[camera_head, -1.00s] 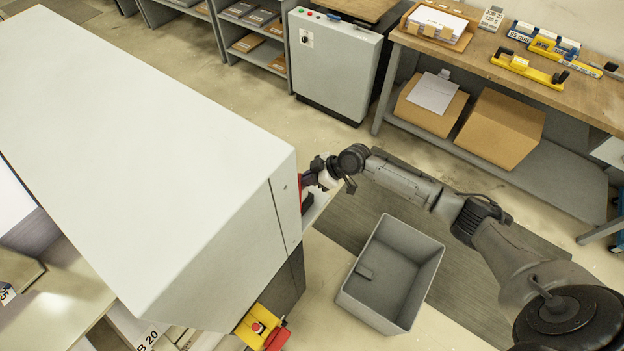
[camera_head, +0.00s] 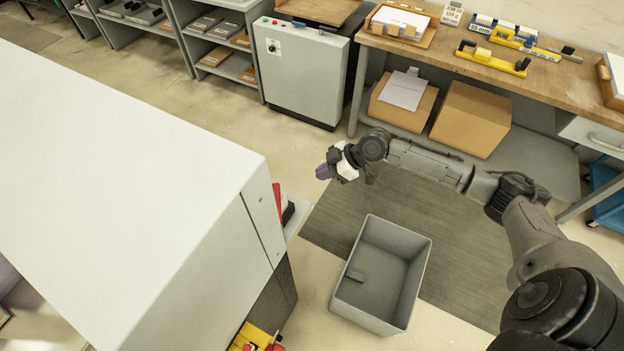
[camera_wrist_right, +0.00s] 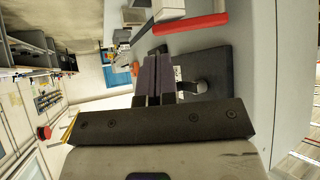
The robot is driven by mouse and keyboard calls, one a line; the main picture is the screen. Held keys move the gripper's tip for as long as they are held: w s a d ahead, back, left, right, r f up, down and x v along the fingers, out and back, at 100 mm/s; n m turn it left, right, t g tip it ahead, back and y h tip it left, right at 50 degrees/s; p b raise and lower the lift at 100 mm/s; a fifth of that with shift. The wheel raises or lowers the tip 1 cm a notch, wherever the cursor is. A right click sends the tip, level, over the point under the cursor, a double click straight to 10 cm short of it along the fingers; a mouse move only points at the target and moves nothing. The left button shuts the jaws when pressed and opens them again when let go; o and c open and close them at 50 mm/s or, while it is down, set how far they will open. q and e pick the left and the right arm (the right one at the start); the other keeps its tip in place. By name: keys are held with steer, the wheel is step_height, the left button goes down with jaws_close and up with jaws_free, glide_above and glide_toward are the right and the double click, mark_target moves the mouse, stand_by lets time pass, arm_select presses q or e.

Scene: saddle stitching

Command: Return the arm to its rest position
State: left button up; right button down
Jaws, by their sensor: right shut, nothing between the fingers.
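My right gripper (camera_head: 324,172) is out in the open, to the right of the large white machine (camera_head: 130,170) and above the floor mat. Its purple-tipped fingers are shut with nothing between them, and they also show in the right wrist view (camera_wrist_right: 155,80). My right arm reaches in from the lower right corner of the head view. In the wrist view, a red bar (camera_wrist_right: 190,26) and a dark block (camera_wrist_right: 208,72) on the machine's side lie beyond the fingers. My left gripper is not in view.
An empty grey bin (camera_head: 345,308) stands on the floor below my right arm. A wooden workbench (camera_head: 440,48) with cardboard boxes under it is at the back right. A grey cabinet (camera_head: 300,80) stands behind. The dark floor mat (camera_head: 455,250) is otherwise clear.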

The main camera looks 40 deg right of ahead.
steer(key=shift+s+d+r, duration=0.35)
steer(key=shift+r, duration=0.1)
